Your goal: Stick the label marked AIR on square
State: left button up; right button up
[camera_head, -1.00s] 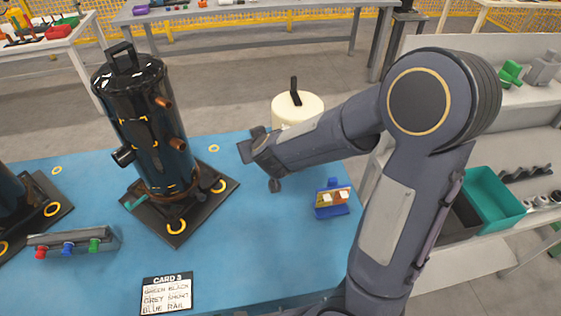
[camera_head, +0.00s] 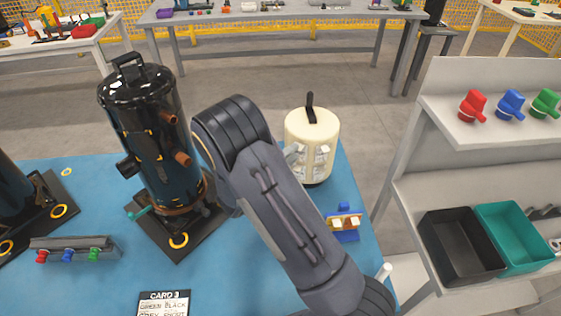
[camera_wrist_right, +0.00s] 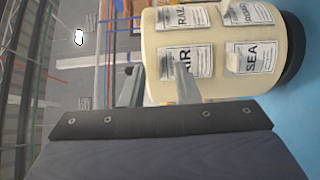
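The AIR label (camera_wrist_right: 181,62) is a white printed label on the side of a cream canister (camera_head: 305,128), in the lower row next to the SEA label (camera_wrist_right: 250,58). My right gripper (camera_wrist_right: 155,78) is open at the canister, one finger in front of the AIR label and the other beyond the canister's edge. I cannot tell whether it touches the label. In the head view a grey fingertip (camera_head: 293,153) shows by the canister; my arm hides the rest. A black compressor (camera_head: 150,125) stands upright with small yellow marks, partly behind my arm. My left gripper is out of view.
A blue-yellow holder (camera_head: 344,228) stands right of my arm. A valve rack (camera_head: 75,247) and a card (camera_head: 164,303) lie at the table's front left. A shelf with a black bin (camera_head: 460,245) and a teal bin (camera_head: 513,237) stands right.

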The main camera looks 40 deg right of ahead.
jog(key=shift+x, duration=1)
grip_shut()
dwell(1.2)
